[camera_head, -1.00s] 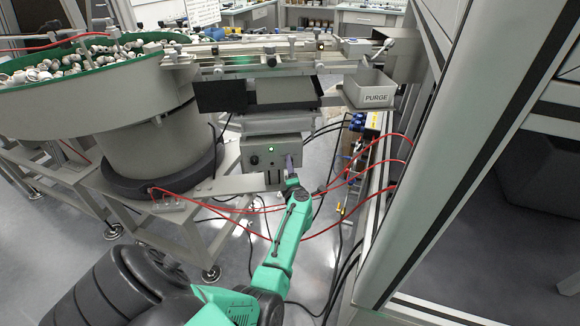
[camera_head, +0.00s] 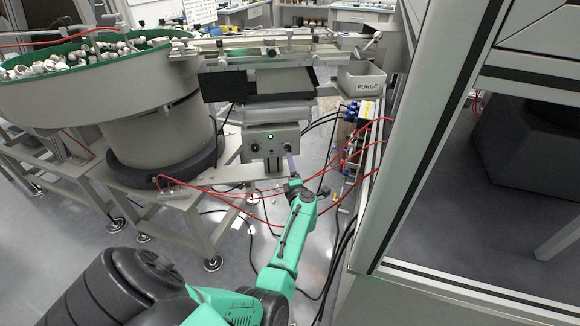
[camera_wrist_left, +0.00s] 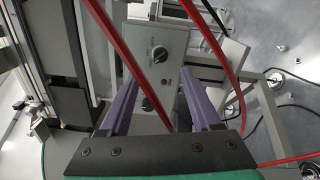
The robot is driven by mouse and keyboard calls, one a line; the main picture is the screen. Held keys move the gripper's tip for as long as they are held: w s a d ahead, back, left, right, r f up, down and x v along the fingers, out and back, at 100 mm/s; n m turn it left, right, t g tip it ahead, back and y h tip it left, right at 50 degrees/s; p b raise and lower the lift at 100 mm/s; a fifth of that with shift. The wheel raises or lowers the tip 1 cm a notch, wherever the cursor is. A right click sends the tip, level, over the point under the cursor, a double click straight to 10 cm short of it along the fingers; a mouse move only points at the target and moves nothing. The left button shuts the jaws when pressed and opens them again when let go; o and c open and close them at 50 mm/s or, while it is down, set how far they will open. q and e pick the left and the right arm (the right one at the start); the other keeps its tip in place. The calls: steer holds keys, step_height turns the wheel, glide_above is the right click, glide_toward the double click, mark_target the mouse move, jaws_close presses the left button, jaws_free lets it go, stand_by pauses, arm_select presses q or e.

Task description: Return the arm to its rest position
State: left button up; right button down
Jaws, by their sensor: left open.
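My green left arm reaches up from the bottom of the head view. Its left gripper (camera_head: 291,165) is small there, just in front of the lower right of the grey control box (camera_head: 262,150) with a green light and black knobs. In the left wrist view the two purple fingers of the left gripper (camera_wrist_left: 158,98) stand wide apart and hold nothing. The control box (camera_wrist_left: 172,42), with a knob and a red button, shows beyond and between them. I cannot tell how far the fingertips are from it. My right gripper is out of view.
Red hoses (camera_head: 228,193) run close by the gripper and cross the left wrist view (camera_wrist_left: 125,55). The feeder bowl (camera_head: 95,92) stands left, the PURGE bin (camera_head: 362,82) upper right. A cabinet frame (camera_head: 432,150) is right of the arm.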

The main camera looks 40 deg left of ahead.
arm_select(q)
steer(key=s+d+f+m+h+p, duration=0.1)
steer(key=s+d+f+m+h, duration=0.35)
steer(key=f+m, duration=0.3)
steer(key=s+d+f+m+g+h+p, duration=0.1)
steer(key=s+d+f+m+h+p, duration=0.2)
steer(key=d+f+m, duration=0.4)
steer(key=s+d+f+m+h, duration=0.35)
steer(key=s+f+m, duration=0.25)
steer(key=f, duration=0.3)
steer(key=s+f+m+g, duration=0.3)
steer(key=s+f+m, duration=0.1)
steer(key=s, duration=0.7)
steer(key=s+f+m+g+h+p, duration=0.1)
steer(key=s+f+m+g, duration=0.2)
steer(key=s, duration=0.8)
steer(key=s+f+m+g+h+p, duration=0.1)
steer(key=s+f+m+g, duration=0.3)
steer(key=s, duration=0.7)
steer(key=shift+s+d+f+m, duration=0.15)
steer(key=shift+s+f+m, duration=0.1)
steer(key=shift+f+m, duration=0.35)
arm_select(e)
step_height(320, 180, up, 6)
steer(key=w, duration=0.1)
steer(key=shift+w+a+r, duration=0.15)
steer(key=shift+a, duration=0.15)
